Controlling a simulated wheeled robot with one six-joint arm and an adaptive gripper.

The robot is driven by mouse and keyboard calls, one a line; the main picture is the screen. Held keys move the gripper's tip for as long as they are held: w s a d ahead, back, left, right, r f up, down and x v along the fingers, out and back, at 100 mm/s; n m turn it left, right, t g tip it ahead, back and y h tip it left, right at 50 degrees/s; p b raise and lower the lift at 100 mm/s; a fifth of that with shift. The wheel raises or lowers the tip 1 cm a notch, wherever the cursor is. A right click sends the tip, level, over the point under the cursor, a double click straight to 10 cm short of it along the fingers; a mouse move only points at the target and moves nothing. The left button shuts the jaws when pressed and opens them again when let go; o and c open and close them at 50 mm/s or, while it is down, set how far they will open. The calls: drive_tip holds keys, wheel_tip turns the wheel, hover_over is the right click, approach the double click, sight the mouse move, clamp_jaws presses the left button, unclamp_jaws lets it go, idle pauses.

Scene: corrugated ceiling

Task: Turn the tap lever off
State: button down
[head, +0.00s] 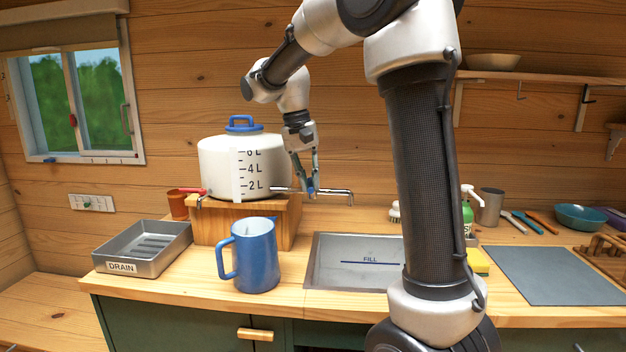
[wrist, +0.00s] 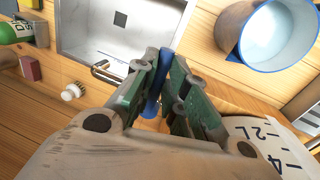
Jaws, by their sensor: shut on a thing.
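A white tank (head: 220,165) with litre marks and a blue cap stands on a wooden block. A metal spout (head: 340,191) runs from its right side and ends above the sink area; it also shows in the wrist view (wrist: 104,72). My gripper (head: 311,191) is at this spout, beside the tank. In the wrist view its fingers (wrist: 165,85) are shut on a blue lever (wrist: 152,106), mostly hidden between them. A second tap with a red lever (head: 192,191) is on the tank's left side, apart from my gripper. I see no water stream.
A blue jug (head: 255,262) stands on the counter before the block. A metal basin marked FILL (head: 325,272) lies below and right of the spout. A DRAIN tray (head: 165,262) is at left. A soap bottle (head: 467,215) and brush (head: 394,212) stand right of the spout.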

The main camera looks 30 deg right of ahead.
drive_tip(key=shift+w+a+m, duration=0.1)
drive_tip(key=shift+m, duration=0.2)
drive_tip(key=c, duration=1.5)
unclamp_jaws()
drive_tip(key=shift+o, duration=0.2)
drive_tip(key=shift+r, duration=0.1)
wheel_tip(320, 180, up, 12)
drive_tip(key=w+a, duration=0.1)
drive_tip(key=a, duration=0.1)
drive_tip(key=shift+w+f, duration=0.15)
drive_tip(key=shift+f, duration=0.05)
